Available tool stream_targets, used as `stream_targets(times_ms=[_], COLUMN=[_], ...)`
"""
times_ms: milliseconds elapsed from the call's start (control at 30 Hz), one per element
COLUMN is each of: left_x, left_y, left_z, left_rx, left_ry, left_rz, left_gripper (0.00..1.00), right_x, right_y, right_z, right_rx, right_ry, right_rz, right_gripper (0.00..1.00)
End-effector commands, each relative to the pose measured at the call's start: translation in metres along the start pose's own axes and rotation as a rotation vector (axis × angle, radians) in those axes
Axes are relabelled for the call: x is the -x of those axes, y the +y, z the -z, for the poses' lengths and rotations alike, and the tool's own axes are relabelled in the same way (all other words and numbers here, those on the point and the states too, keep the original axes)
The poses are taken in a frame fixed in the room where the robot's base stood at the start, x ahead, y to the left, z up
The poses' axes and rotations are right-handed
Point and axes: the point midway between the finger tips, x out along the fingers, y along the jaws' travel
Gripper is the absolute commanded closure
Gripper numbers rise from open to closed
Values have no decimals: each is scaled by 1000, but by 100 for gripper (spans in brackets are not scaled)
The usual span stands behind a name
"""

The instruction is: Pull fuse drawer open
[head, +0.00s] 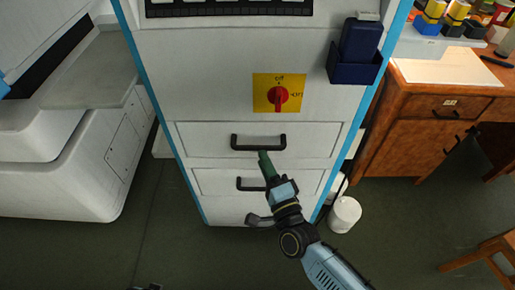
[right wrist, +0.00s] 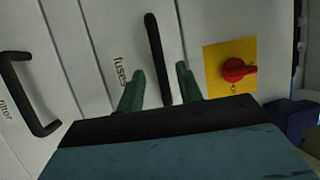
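The fuse drawer (head: 205,140) is the upper drawer in the white cabinet, and its front looks flush. Its black bar handle (head: 258,142) shows in the head view. In the right wrist view the handle (right wrist: 156,50) stands beside a "fuses" label (right wrist: 119,70). My right gripper (head: 265,160) is just below this handle in the head view. In the right wrist view the green fingers of my right gripper (right wrist: 161,78) are apart with nothing held. The handle's line runs between them; I see no contact. My left gripper is not recognisable in view.
A lower drawer handle (head: 250,184) sits below, beside a "filter" label in the right wrist view (right wrist: 5,110). A red switch on a yellow plate (head: 279,93) is above. A blue holder (head: 354,68) hangs at upper right. A white bin (head: 345,214) stands on the floor.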

Motion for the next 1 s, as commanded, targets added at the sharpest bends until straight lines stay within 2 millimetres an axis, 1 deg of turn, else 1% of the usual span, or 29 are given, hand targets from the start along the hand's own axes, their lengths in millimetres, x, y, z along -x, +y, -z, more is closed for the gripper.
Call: stream_targets(times_ms=[33,100,200,300,433,667,700,767,967,1000], left_x=[1,4,8,11,13,14,14,14,14,14], left_y=[0,-1,-2,-2,-2,-2,-2,-2,-3,-3], left_z=[3,7,12,16,18,19,19,19,19,19], left_rx=[2,4,6,7,8,8,8,8,8,8], left_ry=[4,6,10,13,14,14,14,14,14,14], left_rz=[1,2,3,3,4,4,4,4,4,4], left_gripper=[31,31,31,31,31,31,31,31,31,31], right_x=[-12,-24,-37,-46,-52,-52,-52,-52,-52,-52], right_y=[0,0,1,1,1,1,1,1,1,1], right_z=[0,0,0,0,0,0,0,0,0,0], right_rx=[0,0,0,0,1,1,1,1,1,1], right_ry=[2,2,2,1,0,0,0,0,0,0], right_rz=[4,2,2,-1,-1,-2,-2,-2,-1,-1], right_gripper=[64,64,64,64,64,64,65,73,100,100])
